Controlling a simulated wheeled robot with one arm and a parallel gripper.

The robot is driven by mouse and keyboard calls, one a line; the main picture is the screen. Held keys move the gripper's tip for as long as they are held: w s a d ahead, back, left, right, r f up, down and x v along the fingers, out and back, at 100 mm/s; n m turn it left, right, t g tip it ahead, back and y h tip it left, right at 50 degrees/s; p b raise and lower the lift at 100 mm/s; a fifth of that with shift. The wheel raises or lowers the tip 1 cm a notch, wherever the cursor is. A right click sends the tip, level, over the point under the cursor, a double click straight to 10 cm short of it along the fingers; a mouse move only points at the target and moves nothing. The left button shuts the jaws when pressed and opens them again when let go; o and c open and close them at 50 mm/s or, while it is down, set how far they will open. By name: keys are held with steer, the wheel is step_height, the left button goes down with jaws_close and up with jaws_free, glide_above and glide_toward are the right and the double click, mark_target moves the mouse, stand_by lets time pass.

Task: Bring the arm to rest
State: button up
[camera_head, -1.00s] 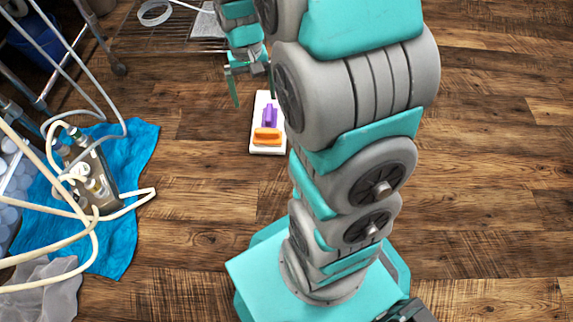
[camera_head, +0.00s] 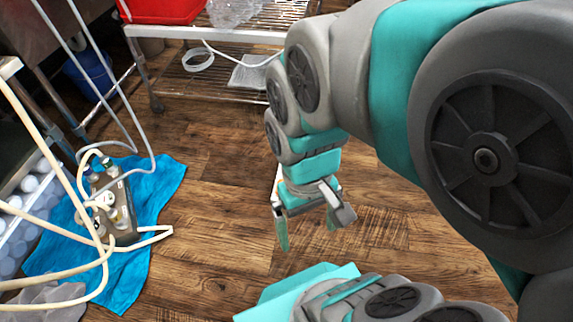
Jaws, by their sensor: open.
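My teal and grey arm fills the right side of the head view and bends down toward the middle. My gripper (camera_head: 308,231) hangs over the wooden floor with its two teal fingers apart. Nothing shows between them.
A wire rack (camera_head: 215,92) stands at the back, with a red bin (camera_head: 160,10) on top. At left, a metal device (camera_head: 115,205) with pale hoses sits on a blue cloth (camera_head: 150,190). The floor (camera_head: 205,240) between cloth and gripper is clear.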

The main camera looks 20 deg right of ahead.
step_height(320, 180, up, 9)
steer(key=p, duration=0.9)
stand_by(0.4)
